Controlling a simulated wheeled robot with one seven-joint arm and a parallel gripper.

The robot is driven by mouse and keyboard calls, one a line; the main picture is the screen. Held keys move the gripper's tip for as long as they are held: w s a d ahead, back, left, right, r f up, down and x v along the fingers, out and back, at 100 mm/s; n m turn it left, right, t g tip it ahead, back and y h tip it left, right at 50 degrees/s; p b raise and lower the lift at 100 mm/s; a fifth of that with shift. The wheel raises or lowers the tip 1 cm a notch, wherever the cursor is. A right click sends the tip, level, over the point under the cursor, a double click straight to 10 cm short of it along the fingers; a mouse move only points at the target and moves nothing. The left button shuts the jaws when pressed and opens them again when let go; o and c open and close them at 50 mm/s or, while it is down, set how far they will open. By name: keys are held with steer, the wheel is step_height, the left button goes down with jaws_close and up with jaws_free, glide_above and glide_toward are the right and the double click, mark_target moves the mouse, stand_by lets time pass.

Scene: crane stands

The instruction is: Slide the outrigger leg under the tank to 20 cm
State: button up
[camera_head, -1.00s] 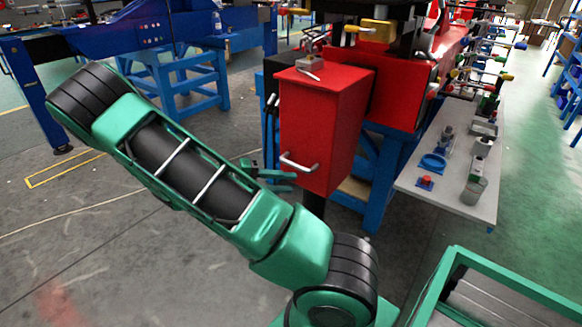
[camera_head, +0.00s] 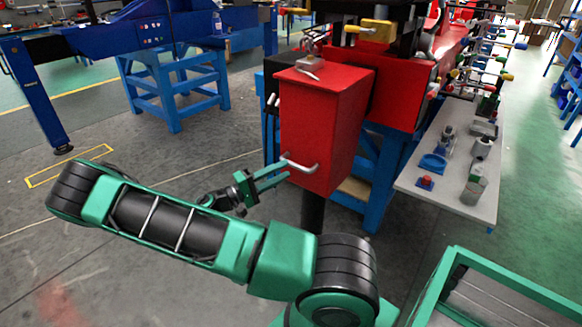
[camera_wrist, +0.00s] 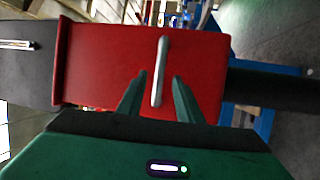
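The outrigger leg is a red box (camera_head: 318,125) with a silver bar handle (camera_head: 300,164) low on its front face, standing over a dark post (camera_head: 313,212). A grey metal fitting (camera_head: 311,62) sits on its top. My gripper (camera_head: 284,176) is at the handle, in front of the box. In the wrist view the handle (camera_wrist: 160,72) stands upright between the two green fingers (camera_wrist: 157,95), with a gap visible on either side. The fingers are open and point at the red face (camera_wrist: 100,65). I cannot tell if the tips touch it.
A grey side table (camera_head: 448,190) with several small parts stands right of the box. Blue stands (camera_head: 175,90) are behind at left. A green frame (camera_head: 500,285) is at the lower right. Grey floor at left is clear.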

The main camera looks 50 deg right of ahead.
mark_target(294, 165)
steer(key=shift+x, duration=2.75)
steer(key=shift+c, duration=0.4)
